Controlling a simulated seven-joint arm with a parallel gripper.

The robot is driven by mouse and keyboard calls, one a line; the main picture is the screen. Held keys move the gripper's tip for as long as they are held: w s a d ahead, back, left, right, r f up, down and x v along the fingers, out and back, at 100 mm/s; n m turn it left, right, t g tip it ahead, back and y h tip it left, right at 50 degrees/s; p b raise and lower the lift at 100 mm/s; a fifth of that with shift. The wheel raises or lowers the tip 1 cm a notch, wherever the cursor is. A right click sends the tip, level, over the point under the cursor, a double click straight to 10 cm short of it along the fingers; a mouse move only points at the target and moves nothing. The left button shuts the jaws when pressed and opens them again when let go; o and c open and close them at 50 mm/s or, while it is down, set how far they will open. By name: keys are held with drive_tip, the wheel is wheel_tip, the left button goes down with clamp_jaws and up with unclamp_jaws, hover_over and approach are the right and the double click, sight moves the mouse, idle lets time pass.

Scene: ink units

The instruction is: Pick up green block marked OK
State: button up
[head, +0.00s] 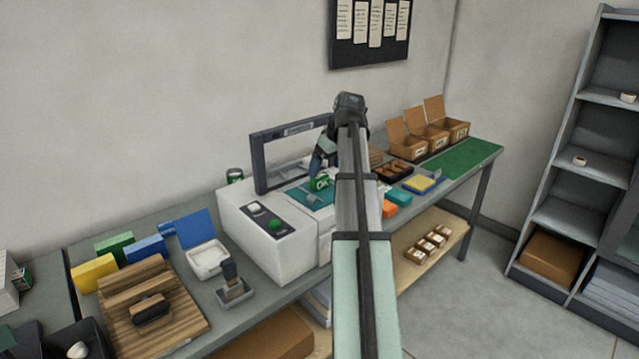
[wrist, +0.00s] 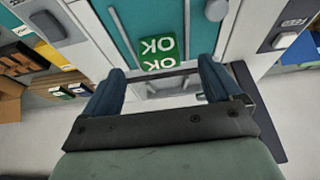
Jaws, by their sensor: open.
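The green block marked OK (head: 320,183) lies on the teal bed of the white machine (head: 262,215) in the head view. In the wrist view the green block (wrist: 158,52) shows white OK lettering, upside down, beyond the fingertips and roughly midway between them. My gripper (wrist: 165,75) is open, its two blue fingers apart, with nothing between them. In the head view my gripper (head: 322,160) is close to the block, partly hidden by my arm. I cannot tell the exact gap to the block.
A dark frame (head: 258,165) stands upright over the machine's bed, close around my gripper. Open cardboard boxes (head: 437,132) stand farther back. The green mat (head: 465,155) at the far end is clear.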

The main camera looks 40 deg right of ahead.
sight(322, 177)
drive_tip(key=shift+x, duration=3.2)
drive_tip(key=shift+d, duration=0.1)
drive_tip(key=c, duration=1.1)
